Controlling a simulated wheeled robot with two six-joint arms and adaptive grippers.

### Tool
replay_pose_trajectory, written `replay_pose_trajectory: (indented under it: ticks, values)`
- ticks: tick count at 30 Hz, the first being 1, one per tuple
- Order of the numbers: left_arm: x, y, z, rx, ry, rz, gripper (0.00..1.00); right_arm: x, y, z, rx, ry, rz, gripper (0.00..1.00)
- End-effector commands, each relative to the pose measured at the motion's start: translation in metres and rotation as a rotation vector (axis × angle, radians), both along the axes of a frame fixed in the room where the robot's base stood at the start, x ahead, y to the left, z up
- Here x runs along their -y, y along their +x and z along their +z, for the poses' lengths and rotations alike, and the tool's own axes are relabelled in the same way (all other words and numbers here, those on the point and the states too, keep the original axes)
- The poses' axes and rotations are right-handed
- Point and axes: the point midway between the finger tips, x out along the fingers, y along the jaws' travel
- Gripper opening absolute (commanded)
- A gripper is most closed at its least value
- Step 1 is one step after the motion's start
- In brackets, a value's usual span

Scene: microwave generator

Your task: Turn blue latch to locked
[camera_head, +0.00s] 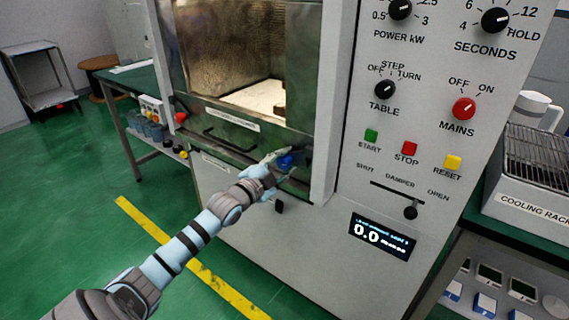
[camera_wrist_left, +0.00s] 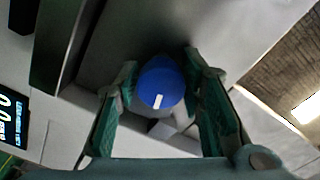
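The blue latch (camera_head: 286,161) is a round knob at the right end of the dark strip below the oven window. In the left wrist view the blue latch (camera_wrist_left: 160,80) faces me, with a short white mark on its lower part. My left gripper (camera_head: 281,160) is at the latch, with one finger on each side of it. In the left wrist view the fingers of this gripper (camera_wrist_left: 161,78) are spread around the knob, very near its sides; firm contact does not show. My right gripper is in neither view. I see no wording for the latch's positions.
The door handle (camera_head: 229,143) is left of the latch. The control panel with its damper slider (camera_head: 410,212) and lit display (camera_head: 382,237) is to the right. A green bench (camera_head: 138,84) is at left and a cooling rack (camera_head: 540,160) at right.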

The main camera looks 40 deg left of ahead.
Motion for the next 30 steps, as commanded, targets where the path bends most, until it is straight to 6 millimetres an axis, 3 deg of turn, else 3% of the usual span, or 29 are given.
replay_pose_trajectory:
  ticks: [1,4,5,10,15,22,23,24,26,30]
  values:
    - [-0.0002,0.0001,0.0006,0.002,0.001,0.0,0.21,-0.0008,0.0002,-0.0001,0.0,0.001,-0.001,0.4]
    - [-0.0001,0.0001,0.0008,0.002,0.001,0.0,0.05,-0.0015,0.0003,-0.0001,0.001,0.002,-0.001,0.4]
    - [-0.0001,0.0001,0.0009,0.003,0.001,-0.001,0.04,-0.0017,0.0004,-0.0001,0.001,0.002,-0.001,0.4]
    - [0.0,0.0001,0.0014,0.003,-0.015,-0.001,0.04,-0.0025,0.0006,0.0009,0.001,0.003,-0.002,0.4]
    - [-0.0002,0.0001,0.0028,0.007,-0.209,0.0,0.05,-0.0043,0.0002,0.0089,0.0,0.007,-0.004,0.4]
    - [0.0,0.0002,0.0019,0.01,-0.219,-0.001,0.05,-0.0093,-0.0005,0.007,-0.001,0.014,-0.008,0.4]
    - [0.0,0.0002,0.0019,0.01,-0.218,-0.001,0.38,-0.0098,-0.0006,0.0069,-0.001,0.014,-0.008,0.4]
    - [0.0,0.0002,0.0019,0.01,-0.218,-0.001,0.44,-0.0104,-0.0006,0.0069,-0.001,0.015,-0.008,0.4]
    - [0.0001,0.0002,0.0017,0.009,-0.218,-0.001,0.51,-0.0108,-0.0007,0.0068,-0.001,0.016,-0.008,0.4]
    - [-0.0001,0.0001,0.0011,0.008,-0.217,-0.001,0.51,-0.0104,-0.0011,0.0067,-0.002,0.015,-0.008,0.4]
